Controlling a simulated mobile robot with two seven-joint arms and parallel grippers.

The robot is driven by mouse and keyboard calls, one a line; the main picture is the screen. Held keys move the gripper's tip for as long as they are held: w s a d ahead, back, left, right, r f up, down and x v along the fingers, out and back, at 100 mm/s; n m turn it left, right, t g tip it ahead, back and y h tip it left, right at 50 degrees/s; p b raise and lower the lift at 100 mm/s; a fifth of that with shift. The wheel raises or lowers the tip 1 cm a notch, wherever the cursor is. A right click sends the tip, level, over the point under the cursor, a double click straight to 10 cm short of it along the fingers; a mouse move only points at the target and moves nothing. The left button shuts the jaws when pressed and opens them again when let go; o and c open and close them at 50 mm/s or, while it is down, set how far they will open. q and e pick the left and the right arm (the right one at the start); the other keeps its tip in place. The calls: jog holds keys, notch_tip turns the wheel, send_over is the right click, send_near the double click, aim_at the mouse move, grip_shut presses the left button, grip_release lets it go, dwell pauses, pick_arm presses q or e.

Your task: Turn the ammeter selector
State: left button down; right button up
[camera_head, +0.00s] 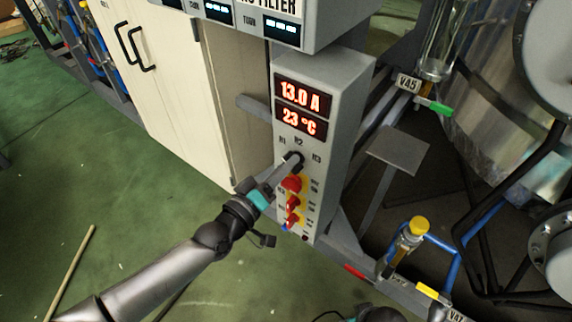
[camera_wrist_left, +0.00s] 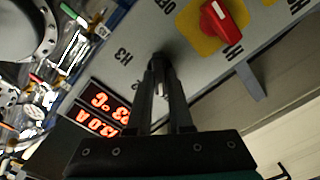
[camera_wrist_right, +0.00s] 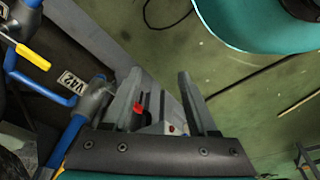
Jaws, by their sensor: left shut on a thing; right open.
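The grey control box (camera_head: 345,110) stands upright in the head view, with red displays (camera_head: 302,107) reading 13.0 A and 23 °C. Below them is a dark selector knob (camera_head: 296,157) among the labels H1, H2 and H3. My left gripper (camera_head: 288,165) reaches it from the lower left and is shut on it. In the left wrist view the fingertips (camera_wrist_left: 160,66) close around the dark knob against the panel, hiding most of it. My right gripper (camera_wrist_right: 158,88) is open and empty in the right wrist view, above the floor and a grey frame.
Red switches on yellow plates (camera_head: 292,184) sit just below the selector, close to my left fingers. A cream cabinet (camera_head: 170,85) stands left of the box. Pipework with a yellow-capped valve (camera_head: 418,226) is at the right. Green floor (camera_head: 130,210) is open at the left.

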pick_arm(q)
jog(key=shift+f, duration=0.1)
jog(key=c, duration=0.8)
grip_release()
jog(key=shift+s+a, duration=0.1)
jog(key=p+v, duration=0.3)
jog(key=v, duration=1.2)
pick_arm(e)
jog(key=s+d+f, duration=0.2)
jog(key=s+f, duration=0.1)
jog(key=f, duration=0.2)
jog(key=shift+s+d+f, duration=0.15)
jog(key=shift+d+f, duration=0.2)
jog(key=shift+d, duration=0.05)
